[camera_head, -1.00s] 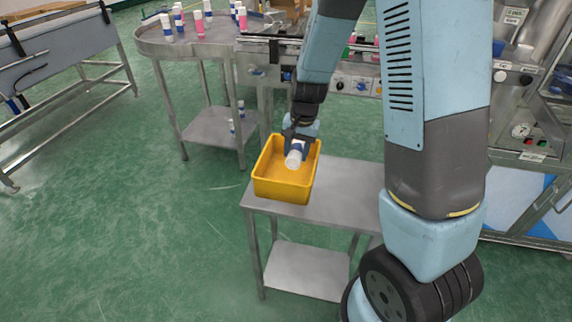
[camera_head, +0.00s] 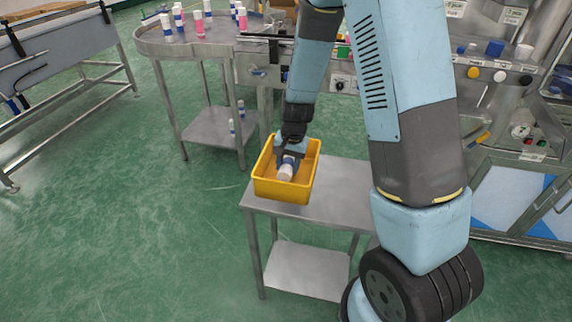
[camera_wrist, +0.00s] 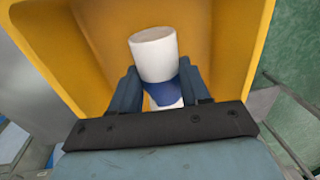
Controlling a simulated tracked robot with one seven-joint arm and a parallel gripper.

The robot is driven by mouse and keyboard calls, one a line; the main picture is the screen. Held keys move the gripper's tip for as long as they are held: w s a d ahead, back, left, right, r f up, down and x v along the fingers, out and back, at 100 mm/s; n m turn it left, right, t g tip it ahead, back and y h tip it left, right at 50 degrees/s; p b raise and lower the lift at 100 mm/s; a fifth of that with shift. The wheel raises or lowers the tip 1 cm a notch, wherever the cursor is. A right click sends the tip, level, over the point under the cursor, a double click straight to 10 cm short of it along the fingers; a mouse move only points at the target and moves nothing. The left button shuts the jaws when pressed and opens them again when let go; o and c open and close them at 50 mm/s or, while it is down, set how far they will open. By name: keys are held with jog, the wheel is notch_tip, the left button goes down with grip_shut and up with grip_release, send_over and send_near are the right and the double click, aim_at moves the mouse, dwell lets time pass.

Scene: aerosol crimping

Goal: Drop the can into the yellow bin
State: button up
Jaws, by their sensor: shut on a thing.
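The yellow bin (camera_head: 284,190) stands on a small metal table, open side up. My gripper (camera_head: 289,160) is down inside the bin's opening and shut on the can (camera_head: 286,172). The can has a white cap and a blue band, and it is tilted with its cap toward the front. In the wrist view the can (camera_wrist: 155,60) sits between the two fingers (camera_wrist: 160,92), with the walls of the yellow bin (camera_wrist: 225,40) around it. I cannot tell whether the can touches the bin's floor. No other can shows inside the bin.
The small metal table (camera_head: 340,190) has bare room right of the bin. A round metal table (camera_head: 190,45) behind holds several cans. A machine (camera_head: 510,110) stands at the right, and a conveyor (camera_head: 50,60) at the far left. Green floor lies open at the left.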

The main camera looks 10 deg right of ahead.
jog(key=shift+f, duration=0.6)
jog(key=o, duration=1.1)
jog(key=shift+c, duration=0.2)
notch_tip(320, 180, up, 12)
jog(key=d, duration=0.1)
notch_tip(320, 180, up, 9)
jog(key=n+t, duration=0.1)
send_over(292, 165)
jog(key=s+d, duration=0.3)
jog(key=s, duration=0.1)
jog(key=s+d+r+n+t, duration=0.1)
jog(key=s+d+r, duration=0.1)
jog(key=s+r, duration=0.2)
jog(key=s+d+r+n+t, duration=0.1)
jog(key=s+d+r, duration=0.2)
jog(key=s+r, duration=0.2)
jog(key=s+d+r+n+t+h, duration=0.1)
jog(key=s+d+r+t, duration=0.1)
jog(key=s+r, duration=0.3)
jog(key=s+d, duration=0.1)
jog(key=s, duration=0.3)
jog(key=shift+s+d, duration=0.15)
jog(key=shift+s, duration=0.25)
